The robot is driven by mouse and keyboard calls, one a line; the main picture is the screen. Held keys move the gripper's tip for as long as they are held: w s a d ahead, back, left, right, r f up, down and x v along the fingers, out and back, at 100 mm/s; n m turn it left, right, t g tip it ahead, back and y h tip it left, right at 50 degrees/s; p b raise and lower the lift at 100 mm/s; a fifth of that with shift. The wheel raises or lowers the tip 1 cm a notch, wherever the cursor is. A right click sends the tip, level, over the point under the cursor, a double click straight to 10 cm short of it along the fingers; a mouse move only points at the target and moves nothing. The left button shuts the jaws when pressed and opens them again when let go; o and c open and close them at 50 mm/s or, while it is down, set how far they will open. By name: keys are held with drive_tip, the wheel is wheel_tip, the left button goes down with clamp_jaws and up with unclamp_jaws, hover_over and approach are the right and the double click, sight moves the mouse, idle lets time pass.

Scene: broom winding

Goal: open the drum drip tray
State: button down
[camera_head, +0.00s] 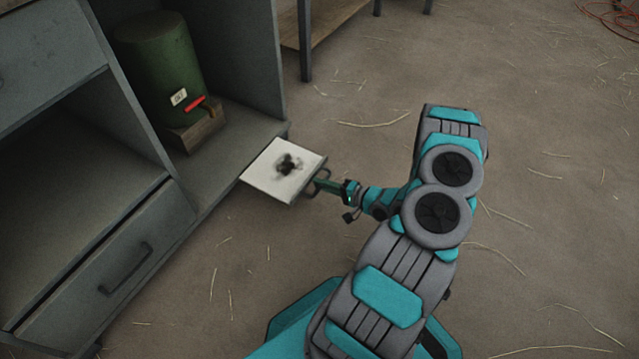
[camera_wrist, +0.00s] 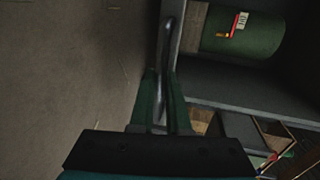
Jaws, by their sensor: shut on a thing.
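The drip tray (camera_head: 268,178) is a flat, whitish, square tray with a dark stain in its middle. It sticks out past the front edge of the cabinet shelf, in front of the green drum (camera_head: 158,62). The drum lies on a wooden block and has a small label and a red tap lever (camera_head: 195,104). My gripper (camera_head: 322,184) is at the tray's outer edge, shut on its dark handle. In the wrist view the green fingers (camera_wrist: 160,100) close around the dark handle bar (camera_wrist: 168,45). The fingers partly hide the handle.
A grey cabinet drawer (camera_head: 110,265) with a bar handle is shut at the lower left. An open compartment (camera_head: 75,160) lies above it. A wooden table (camera_head: 320,20) stands behind. The floor around the tray's front is clear apart from straw. A red cord (camera_head: 610,18) lies far right.

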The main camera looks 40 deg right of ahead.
drive_tip(key=c, duration=0.9)
unclamp_jaws()
drive_tip(key=shift+d, duration=0.1)
drive_tip(key=shift+p+v, duration=0.3)
drive_tip(key=shift+v, duration=3.6)
